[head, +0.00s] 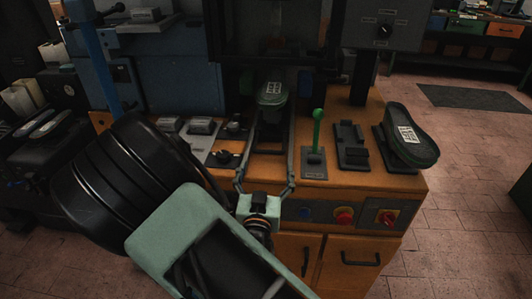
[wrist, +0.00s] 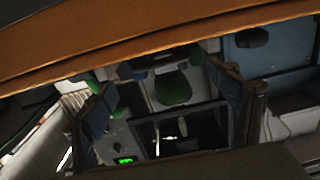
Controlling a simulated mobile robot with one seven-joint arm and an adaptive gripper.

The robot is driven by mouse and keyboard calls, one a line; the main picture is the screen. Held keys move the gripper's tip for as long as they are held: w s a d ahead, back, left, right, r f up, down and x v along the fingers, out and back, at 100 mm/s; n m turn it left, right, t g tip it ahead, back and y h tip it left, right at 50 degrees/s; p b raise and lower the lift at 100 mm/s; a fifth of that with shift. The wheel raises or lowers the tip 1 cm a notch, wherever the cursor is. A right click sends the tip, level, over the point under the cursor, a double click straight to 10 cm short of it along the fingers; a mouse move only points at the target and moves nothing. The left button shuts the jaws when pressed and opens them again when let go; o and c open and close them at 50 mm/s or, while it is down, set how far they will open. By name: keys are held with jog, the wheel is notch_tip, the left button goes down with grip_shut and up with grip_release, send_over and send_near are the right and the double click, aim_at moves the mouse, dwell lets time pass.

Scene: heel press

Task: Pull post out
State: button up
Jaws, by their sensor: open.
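A dark post (head: 271,128) stands at the front of the press and carries a green shoe form (head: 272,94) with a white label. My gripper (head: 265,184) is in front of the bench, its two fingers spread apart and pointing toward the post. No contact with the post can be made out, and the space between the fingers looks empty. In the wrist view the fingers (wrist: 165,95) stand wide apart on both sides. A green shape (wrist: 173,88) shows between them, probably the shoe form. The post is too dark to make out there.
The orange bench (head: 380,180) has a green lever (head: 317,130), a black holder (head: 351,146) and a second labelled shoe (head: 410,137) to the right of the post. Switches (head: 232,128) lie to the left. Red knobs (head: 343,216) are on its front.

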aim_at(269, 153)
jog(key=w, duration=0.7)
jog(key=shift+w+d, duration=0.15)
jog(key=shift+w, duration=0.25)
jog(key=shift+c, duration=0.3)
jog(key=c, duration=1.4)
jog(key=shift+o, duration=0.2)
jog(key=shift+s+f, duration=0.1)
